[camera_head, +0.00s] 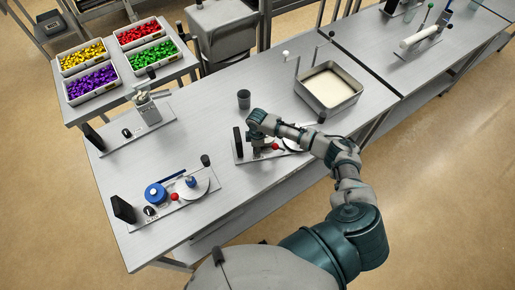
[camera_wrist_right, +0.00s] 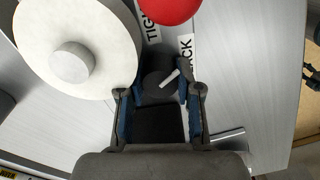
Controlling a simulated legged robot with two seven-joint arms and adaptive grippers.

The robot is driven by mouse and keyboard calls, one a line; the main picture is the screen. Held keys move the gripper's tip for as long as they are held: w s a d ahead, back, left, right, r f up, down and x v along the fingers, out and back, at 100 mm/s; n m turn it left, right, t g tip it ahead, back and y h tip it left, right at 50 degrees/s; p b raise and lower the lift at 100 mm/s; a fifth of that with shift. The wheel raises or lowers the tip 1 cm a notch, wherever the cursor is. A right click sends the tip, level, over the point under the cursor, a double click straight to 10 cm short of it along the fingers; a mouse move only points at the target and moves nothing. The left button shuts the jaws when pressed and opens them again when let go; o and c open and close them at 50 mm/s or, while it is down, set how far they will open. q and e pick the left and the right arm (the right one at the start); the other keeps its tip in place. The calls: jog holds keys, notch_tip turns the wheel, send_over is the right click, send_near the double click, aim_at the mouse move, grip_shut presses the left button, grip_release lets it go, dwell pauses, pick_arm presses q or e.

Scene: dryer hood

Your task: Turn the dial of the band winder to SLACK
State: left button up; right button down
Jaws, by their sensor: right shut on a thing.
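The band winder's base plate (camera_head: 240,156) lies on the bench under my right arm. In the wrist view its black dial (camera_wrist_right: 151,86) carries a white pointer mark, angled up and right, roughly toward the partly covered SLACK label (camera_wrist_right: 188,52). The TIGHT label (camera_wrist_right: 152,24) is cut off beside it. A red ball (camera_wrist_right: 168,8) and a large white spool (camera_wrist_right: 80,50) are on the winder too. My right gripper (camera_wrist_right: 158,98) is shut on the dial, one finger on either side; in the head view the gripper (camera_head: 257,143) hides the dial. My left gripper is out of view.
A similar device with a blue disc (camera_head: 156,194) sits at the bench's front left. A dark cup (camera_head: 243,99) and a filled metal tray (camera_head: 328,88) stand beyond the winder. Bins of coloured pieces (camera_head: 92,80) are at the far left. Bare bench lies left of the winder.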

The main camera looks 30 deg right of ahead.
jog(key=m, duration=0.7)
dwell(0.6)
jog(key=c, duration=0.8)
grip_release()
jog(key=shift+r, duration=0.25)
notch_tip(320, 180, up, 11)
jog(key=shift+r, duration=0.2)
